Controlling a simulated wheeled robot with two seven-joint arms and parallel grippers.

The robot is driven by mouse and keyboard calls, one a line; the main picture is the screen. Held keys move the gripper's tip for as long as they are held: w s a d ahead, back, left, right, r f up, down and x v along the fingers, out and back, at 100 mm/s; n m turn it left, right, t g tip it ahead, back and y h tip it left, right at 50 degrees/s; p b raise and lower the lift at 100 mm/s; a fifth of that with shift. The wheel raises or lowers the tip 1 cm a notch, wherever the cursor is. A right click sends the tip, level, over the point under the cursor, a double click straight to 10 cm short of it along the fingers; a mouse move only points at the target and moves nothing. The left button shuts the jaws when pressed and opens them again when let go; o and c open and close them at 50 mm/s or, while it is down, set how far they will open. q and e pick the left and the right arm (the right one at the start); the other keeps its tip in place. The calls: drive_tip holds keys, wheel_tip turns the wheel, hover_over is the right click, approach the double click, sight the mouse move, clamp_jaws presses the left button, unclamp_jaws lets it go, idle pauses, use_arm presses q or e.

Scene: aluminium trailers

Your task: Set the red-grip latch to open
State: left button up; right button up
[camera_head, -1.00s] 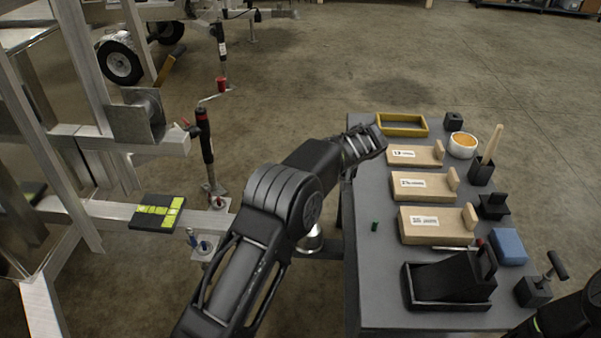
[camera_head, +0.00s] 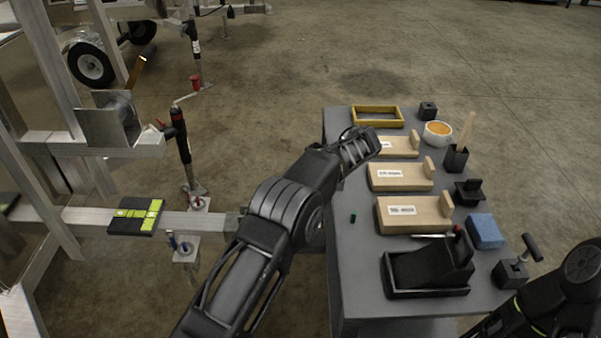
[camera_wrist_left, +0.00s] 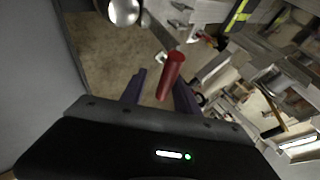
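A red cylindrical grip (camera_wrist_left: 171,74) stands up between the two dark fingers of my left gripper (camera_wrist_left: 160,93) in the left wrist view. The fingers are apart, one on each side of the grip, with the grip closer to the right-hand finger. I cannot tell whether either touches it. The latch body below the grip is hidden.
A grey table (camera_head: 345,285) with wooden blocks, a yellow tray (camera_head: 377,116) and a black bin (camera_head: 428,292) stands right of my left arm. A shiny ball (camera_wrist_left: 124,10) is close ahead of the left gripper.

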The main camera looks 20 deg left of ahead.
use_arm(q)
drive_tip(key=v, duration=0.7)
drive_tip(key=shift+d+r+p, duration=0.25)
drive_tip(key=shift+r+p, duration=0.05)
drive_tip(key=shift+p, duration=0.15)
drive_tip(key=shift+s+f, duration=0.1)
drive_tip(key=shift+s, duration=0.1)
